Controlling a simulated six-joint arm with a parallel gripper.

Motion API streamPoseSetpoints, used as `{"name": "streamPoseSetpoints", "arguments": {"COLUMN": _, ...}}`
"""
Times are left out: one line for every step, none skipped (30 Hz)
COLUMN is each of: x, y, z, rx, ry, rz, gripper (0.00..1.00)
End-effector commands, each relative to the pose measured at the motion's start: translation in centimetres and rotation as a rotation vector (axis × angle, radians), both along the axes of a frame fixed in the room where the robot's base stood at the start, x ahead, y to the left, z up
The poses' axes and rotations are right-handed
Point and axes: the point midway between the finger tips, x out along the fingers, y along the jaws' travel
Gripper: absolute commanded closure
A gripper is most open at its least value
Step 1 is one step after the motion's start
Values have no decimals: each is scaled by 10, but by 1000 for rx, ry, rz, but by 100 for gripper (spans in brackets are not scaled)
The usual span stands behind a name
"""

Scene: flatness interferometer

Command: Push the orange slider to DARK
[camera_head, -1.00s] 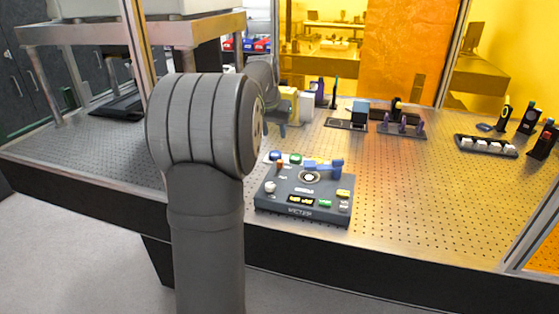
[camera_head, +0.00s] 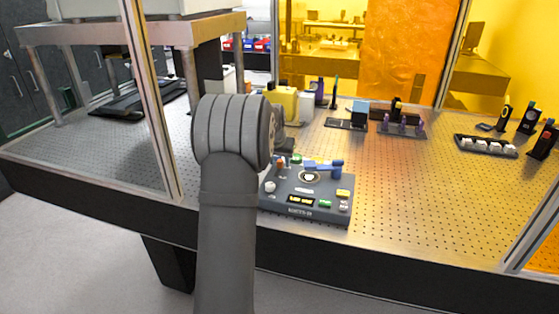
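A dark grey control box (camera_head: 318,211) sits near the front edge of the perforated table. A small orange part (camera_head: 281,164), which looks like the orange slider, stands at the box's back left. Its markings, including DARK, are too small to read. My arm stands in front of the box's left side. A small dark part of my gripper (camera_head: 286,144) shows past the arm, just behind the box's back left corner. Its fingertips are hidden, so I cannot see whether it is open or touches anything.
The box also bears a blue lever (camera_head: 323,166), a green knob (camera_head: 296,158), a white knob (camera_head: 270,186) and several small buttons. Behind it stand a yellow block (camera_head: 283,102) and optics mounts (camera_head: 402,122). The table right of the box is clear.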

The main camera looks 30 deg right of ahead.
Motion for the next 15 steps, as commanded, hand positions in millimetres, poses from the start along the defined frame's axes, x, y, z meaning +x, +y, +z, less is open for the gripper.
{"name": "streamPoseSetpoints", "arguments": {"x": 0, "y": 0, "z": 0, "rx": 0, "ry": 0, "rz": 0, "gripper": 60}}
{"name": "streamPoseSetpoints", "arguments": {"x": 0, "y": 0, "z": 0, "rx": 0, "ry": 0, "rz": 0, "gripper": 60}}
{"name": "streamPoseSetpoints", "arguments": {"x": 0, "y": 0, "z": 0, "rx": 0, "ry": 0, "rz": 0, "gripper": 60}}
{"name": "streamPoseSetpoints", "arguments": {"x": 0, "y": 0, "z": 0, "rx": 0, "ry": 0, "rz": 0, "gripper": 60}}
{"name": "streamPoseSetpoints", "arguments": {"x": 0, "y": 0, "z": 0, "rx": 0, "ry": 0, "rz": 0, "gripper": 60}}
{"name": "streamPoseSetpoints", "arguments": {"x": 0, "y": 0, "z": 0, "rx": 0, "ry": 0, "rz": 0, "gripper": 68}}
{"name": "streamPoseSetpoints", "arguments": {"x": 0, "y": 0, "z": 0, "rx": 0, "ry": 0, "rz": 0, "gripper": 74}}
{"name": "streamPoseSetpoints", "arguments": {"x": 0, "y": 0, "z": 0, "rx": 0, "ry": 0, "rz": 0, "gripper": 80}}
{"name": "streamPoseSetpoints", "arguments": {"x": 0, "y": 0, "z": 0, "rx": 0, "ry": 0, "rz": 0, "gripper": 88}}
{"name": "streamPoseSetpoints", "arguments": {"x": 0, "y": 0, "z": 0, "rx": 0, "ry": 0, "rz": 0, "gripper": 93}}
{"name": "streamPoseSetpoints", "arguments": {"x": 0, "y": 0, "z": 0, "rx": 0, "ry": 0, "rz": 0, "gripper": 99}}
{"name": "streamPoseSetpoints", "arguments": {"x": 0, "y": 0, "z": 0, "rx": 0, "ry": 0, "rz": 0, "gripper": 100}}
{"name": "streamPoseSetpoints", "arguments": {"x": 0, "y": 0, "z": 0, "rx": 0, "ry": 0, "rz": 0, "gripper": 100}}
{"name": "streamPoseSetpoints", "arguments": {"x": 0, "y": 0, "z": 0, "rx": 0, "ry": 0, "rz": 0, "gripper": 100}}
{"name": "streamPoseSetpoints", "arguments": {"x": 0, "y": 0, "z": 0, "rx": 0, "ry": 0, "rz": 0, "gripper": 100}}
